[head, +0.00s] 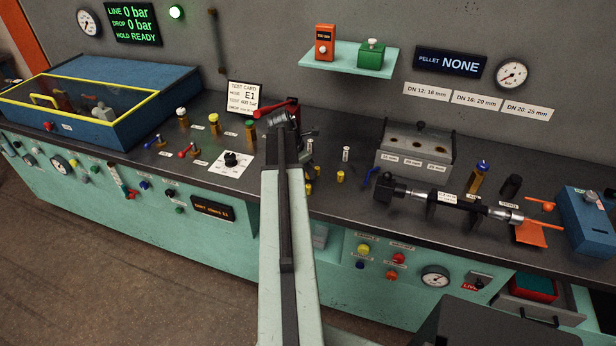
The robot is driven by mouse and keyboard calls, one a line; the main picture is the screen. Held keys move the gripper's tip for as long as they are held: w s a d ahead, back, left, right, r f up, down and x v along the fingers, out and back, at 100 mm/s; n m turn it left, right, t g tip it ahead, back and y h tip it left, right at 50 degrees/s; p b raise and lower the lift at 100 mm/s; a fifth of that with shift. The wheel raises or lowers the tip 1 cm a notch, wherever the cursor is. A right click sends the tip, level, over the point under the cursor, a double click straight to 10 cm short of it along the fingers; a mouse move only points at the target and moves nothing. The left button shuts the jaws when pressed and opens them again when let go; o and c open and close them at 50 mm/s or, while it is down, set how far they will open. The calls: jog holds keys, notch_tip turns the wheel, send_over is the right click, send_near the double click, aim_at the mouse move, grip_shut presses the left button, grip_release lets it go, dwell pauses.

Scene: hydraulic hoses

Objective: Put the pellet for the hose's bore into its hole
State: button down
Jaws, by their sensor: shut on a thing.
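My gripper (283,119) is over the bench beside a red lever (270,109). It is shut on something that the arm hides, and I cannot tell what. The grey block (410,166) has several dark round holes in its top and size labels on its front. It stands to the right of my gripper. Small yellow cylinders, perhaps pellets, stand on the bench, one here (340,176) and another by my arm (307,188). The hose (464,202) lies across the bench front with metal ends. Its bore is not visible. The display (449,62) reads "PELLET NONE".
A test card (244,97) reads E1. A yellow-framed blue box (100,95) is at left. A blue box (588,222) is at right. Bottles (479,178) and valves stand between.

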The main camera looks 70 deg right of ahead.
jog(key=shift+w+a, duration=0.1)
jog(key=shift+w, duration=0.05)
jog(key=shift+f, duration=0.2)
jog(key=c, duration=1.3)
grip_release()
jog(key=shift+r, duration=0.1)
jog(key=shift+r+p, duration=0.25)
jog(key=shift+p, duration=0.1)
jog(key=p+v, duration=1.1)
jog(key=shift+a+r, duration=0.15)
jog(key=shift+r, duration=0.2)
